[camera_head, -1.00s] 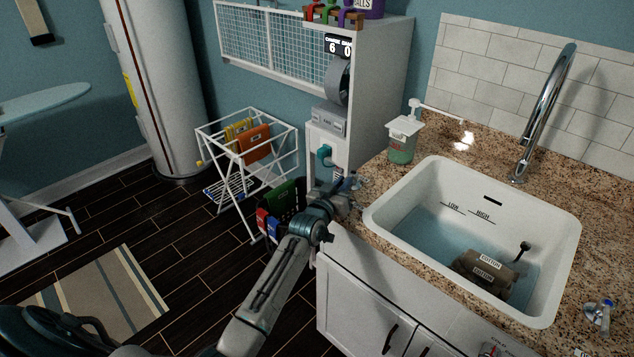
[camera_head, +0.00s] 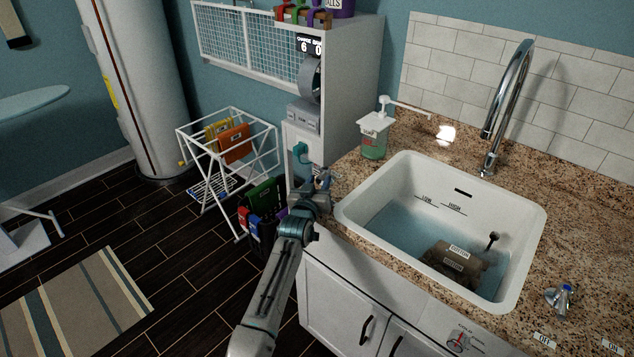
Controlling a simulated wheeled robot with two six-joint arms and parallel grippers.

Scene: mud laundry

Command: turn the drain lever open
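A small round fitting with a red part (camera_head: 458,339) sits on the cabinet front below the sink, with a label above it too small to read; it may be the drain lever. A chrome valve handle with a blue cap (camera_head: 560,299) stands on the counter right of the sink. The white sink (camera_head: 527,262) holds bluish water and brown cloth bundles (camera_head: 455,259). My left gripper (camera_head: 324,179) is by the counter's left end, well away from both fittings. I see nothing held in it, but its finger gap is unclear. My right gripper is out of view.
A soap dispenser (camera_head: 375,139) and a chrome faucet (camera_head: 508,100) stand on the granite counter. The floor at left is mostly clear.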

